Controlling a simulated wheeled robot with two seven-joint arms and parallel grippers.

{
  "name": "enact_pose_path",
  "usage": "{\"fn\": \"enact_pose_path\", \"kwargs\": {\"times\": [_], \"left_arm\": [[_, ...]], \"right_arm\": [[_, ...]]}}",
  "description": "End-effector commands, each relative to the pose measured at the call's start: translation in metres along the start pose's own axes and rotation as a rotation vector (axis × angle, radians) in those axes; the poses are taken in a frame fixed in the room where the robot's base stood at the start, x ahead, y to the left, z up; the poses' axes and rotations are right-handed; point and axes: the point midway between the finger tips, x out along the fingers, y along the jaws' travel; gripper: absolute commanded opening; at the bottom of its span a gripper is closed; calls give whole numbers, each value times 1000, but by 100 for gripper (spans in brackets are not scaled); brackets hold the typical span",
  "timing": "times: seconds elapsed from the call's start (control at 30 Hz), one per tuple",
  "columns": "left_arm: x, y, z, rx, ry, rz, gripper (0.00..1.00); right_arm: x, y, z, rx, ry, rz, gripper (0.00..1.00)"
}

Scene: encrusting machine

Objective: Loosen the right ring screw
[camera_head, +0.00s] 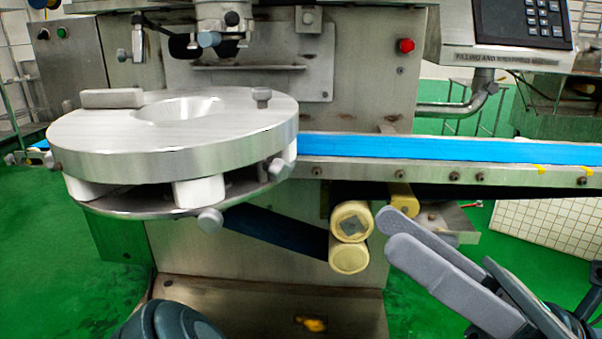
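The round steel ring plate (160,153) sits on white blocks above a lower disc at the left. One small ring screw (277,169) sticks out from its right side. Another knob-headed screw (210,220) sticks out at the front of the lower disc. A third screw (55,166) shows at the left side. A knob (261,96) stands on top at the right.
A blue conveyor belt (430,147) runs right from behind the ring. A red button (406,45) and keypad panel (523,22) are above.

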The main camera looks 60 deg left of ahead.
Motion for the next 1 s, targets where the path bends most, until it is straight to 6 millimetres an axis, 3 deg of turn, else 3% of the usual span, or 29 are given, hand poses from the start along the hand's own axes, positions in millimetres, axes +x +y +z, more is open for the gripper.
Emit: {"fn": "enact_pose_path", "kwargs": {"times": [0.2,0.43,1.0], "left_arm": [[-9,-12,16,-44,255,-233,40],[-25,-16,33,-64,393,-426,40],[-30,-17,38,-66,423,-479,40]], "right_arm": [[0,0,0,1,2,0,31],[0,0,0,2,3,0,31],[1,0,0,2,3,0,31]]}}
